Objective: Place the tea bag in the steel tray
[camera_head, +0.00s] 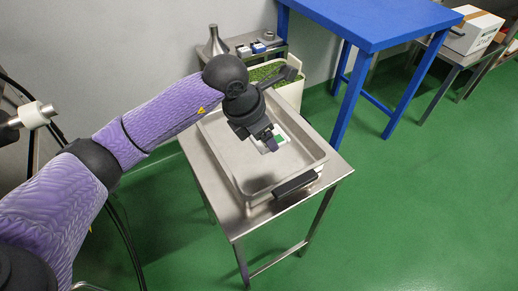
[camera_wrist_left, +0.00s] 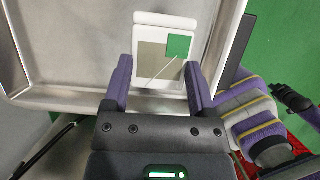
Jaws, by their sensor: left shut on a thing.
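The tea bag (camera_head: 282,138) is a white packet with a green square tag. In the left wrist view the tea bag (camera_wrist_left: 152,50) also shows a tan pouch and a thin string. My left gripper (camera_head: 271,141) is shut on the tea bag, one purple finger at each side edge. In the left wrist view my left gripper (camera_wrist_left: 158,75) has the packet between its fingers. The steel tray (camera_head: 238,172) lies on a metal table, and the tea bag is over its inside. I cannot tell whether the bag touches the tray floor.
The metal table (camera_head: 335,170) holds the tray, with a black handle (camera_head: 297,184) at the tray's near right side. Behind it stand a bin with green contents (camera_head: 263,73) and a steel flask (camera_head: 215,42). A blue table (camera_head: 375,22) is at the back right. Green floor is free to the right.

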